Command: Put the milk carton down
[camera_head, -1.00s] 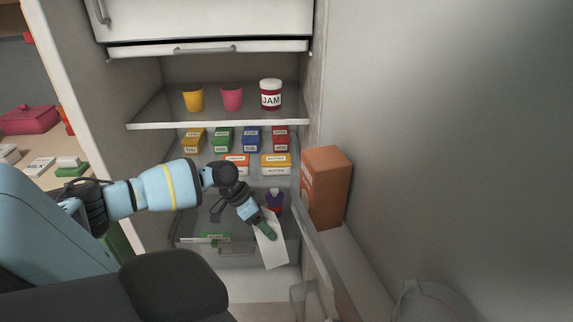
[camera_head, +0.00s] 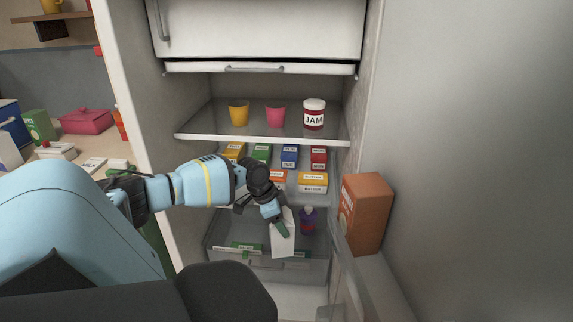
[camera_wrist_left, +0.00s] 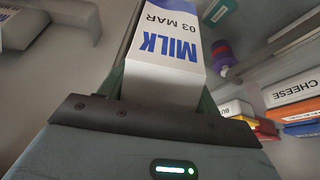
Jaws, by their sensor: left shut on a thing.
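The milk carton (camera_head: 284,238) is white and held in front of the fridge's lower part. My left gripper (camera_head: 281,226) is shut on it. My right gripper is not in view.
A purple bottle (camera_head: 309,220) stands just right of the carton. Several small labelled boxes and a butter box (camera_head: 313,182) sit on the shelf above. Cups and a jam jar (camera_head: 314,115) are higher. An orange carton (camera_head: 364,214) stands in the door at right.

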